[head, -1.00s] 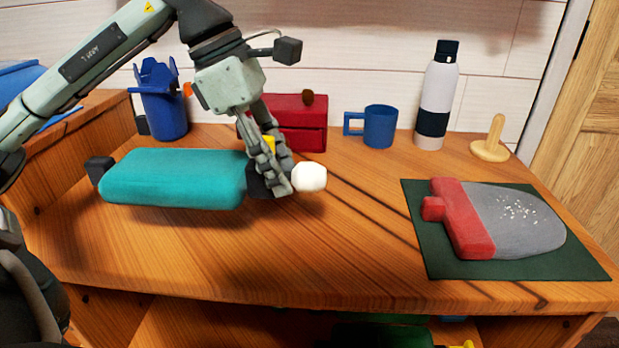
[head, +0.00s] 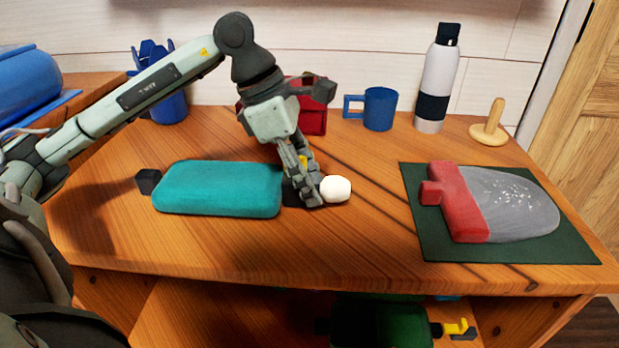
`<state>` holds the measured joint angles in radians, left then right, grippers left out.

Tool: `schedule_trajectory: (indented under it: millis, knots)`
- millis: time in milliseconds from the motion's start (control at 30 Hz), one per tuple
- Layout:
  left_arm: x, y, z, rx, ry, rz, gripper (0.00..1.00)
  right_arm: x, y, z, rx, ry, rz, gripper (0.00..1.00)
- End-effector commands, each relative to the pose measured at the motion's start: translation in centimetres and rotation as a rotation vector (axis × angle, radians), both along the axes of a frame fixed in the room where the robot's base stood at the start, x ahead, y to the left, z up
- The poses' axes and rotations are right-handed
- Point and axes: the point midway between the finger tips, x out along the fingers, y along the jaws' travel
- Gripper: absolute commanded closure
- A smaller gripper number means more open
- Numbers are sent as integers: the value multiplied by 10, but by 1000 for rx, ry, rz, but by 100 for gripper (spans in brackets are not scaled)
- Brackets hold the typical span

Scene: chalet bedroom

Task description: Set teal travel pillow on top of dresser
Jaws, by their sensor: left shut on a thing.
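The teal travel pillow (head: 218,189) is a long rounded block with a black knob at its left end and a black part with a white ball (head: 336,189) at its right end. It is over the left part of the wooden dresser top (head: 330,248); whether it touches the wood I cannot tell. My left gripper (head: 307,190) is shut on the black part at the pillow's right end, beside the white ball. The fingers hide part of that end. My right gripper is not in view.
A red box (head: 314,120), blue mug (head: 379,110), white bottle (head: 437,80) and wooden peg stand (head: 489,125) line the back. A red and grey object (head: 495,205) lies on a dark green mat (head: 425,245) at right. The front middle is clear.

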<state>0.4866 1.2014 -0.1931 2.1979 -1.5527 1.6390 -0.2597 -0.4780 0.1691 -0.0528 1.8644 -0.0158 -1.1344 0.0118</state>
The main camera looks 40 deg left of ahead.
Motion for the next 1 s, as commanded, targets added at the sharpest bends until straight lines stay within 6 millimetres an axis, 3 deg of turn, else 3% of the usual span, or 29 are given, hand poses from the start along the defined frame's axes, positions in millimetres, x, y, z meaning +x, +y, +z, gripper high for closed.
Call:
schedule_trajectory:
  millis: [167,200,367,733,1000]
  knots:
    - [0,0,-1,0,0,0,100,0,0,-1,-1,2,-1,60]
    - [0,0,-1,1,1,0,61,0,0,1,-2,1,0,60]
    - [0,0,-1,0,2,1,43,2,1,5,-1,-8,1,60]
    - [0,1,3,1,0,1,43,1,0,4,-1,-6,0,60]
    - [-9,18,50,2,-5,4,43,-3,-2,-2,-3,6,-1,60]
